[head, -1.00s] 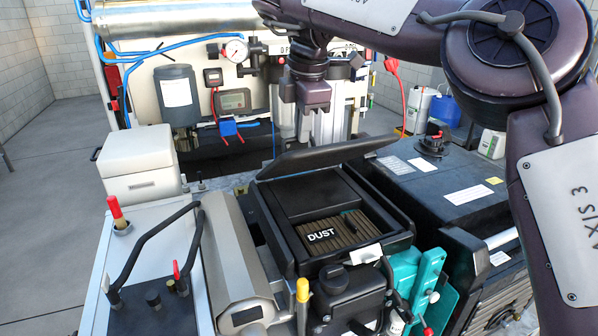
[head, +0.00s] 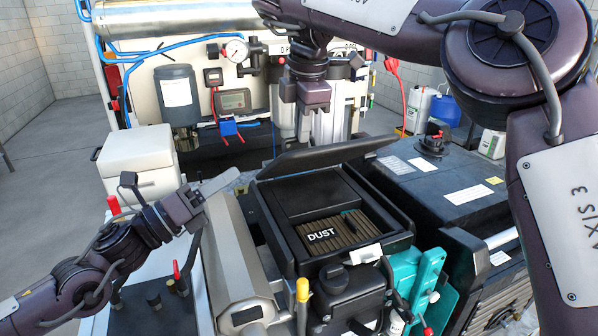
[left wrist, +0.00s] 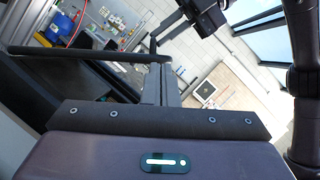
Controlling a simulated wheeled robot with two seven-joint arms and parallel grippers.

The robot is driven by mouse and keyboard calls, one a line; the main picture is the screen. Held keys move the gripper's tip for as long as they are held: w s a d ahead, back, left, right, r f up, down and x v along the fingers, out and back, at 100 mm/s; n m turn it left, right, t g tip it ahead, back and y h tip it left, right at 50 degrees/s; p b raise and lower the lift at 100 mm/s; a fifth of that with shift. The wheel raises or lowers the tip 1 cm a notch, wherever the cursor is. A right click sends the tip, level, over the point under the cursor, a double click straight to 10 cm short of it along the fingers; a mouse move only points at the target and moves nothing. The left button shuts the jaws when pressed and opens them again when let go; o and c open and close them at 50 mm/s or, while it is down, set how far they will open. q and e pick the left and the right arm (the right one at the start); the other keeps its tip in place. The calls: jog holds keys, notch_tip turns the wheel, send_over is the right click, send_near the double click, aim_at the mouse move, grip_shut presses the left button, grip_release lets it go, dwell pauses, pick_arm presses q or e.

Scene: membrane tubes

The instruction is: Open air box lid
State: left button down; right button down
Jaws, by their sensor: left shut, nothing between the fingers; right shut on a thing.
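The black air box (head: 268,215) stands at the centre with its lid (head: 325,157) raised and tilted above the rear. Inside, a brown pleated filter marked DUST (head: 335,232) is in plain sight. My right gripper (head: 305,135) points down at the lid's upper edge and is shut on it; the exact contact is hard to make out. My left gripper (head: 228,180) is shut and empty, left of the air box and apart from it. Its closed fingers also show in the left wrist view (left wrist: 160,75).
A grey cylinder housing (head: 238,255) lies between my left arm and the air box. A white box (head: 140,150) stands behind my left gripper. A black tank (head: 445,180) is at right, and a teal bracket (head: 425,285) is at front right.

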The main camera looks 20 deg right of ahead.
pick_arm(q)
jog(key=s+d+f+m+g, duration=0.2)
jog(key=s+d+g, duration=0.1)
jog(key=d, duration=0.1)
pick_arm(e)
jog(key=shift+f, duration=0.25)
pick_arm(q)
send_near(317, 154)
jog(key=d, duration=0.4)
jog(key=shift+w+d+f, duration=0.1)
jog(key=shift+w+d, duration=0.1)
jog(key=shift+d, duration=0.6)
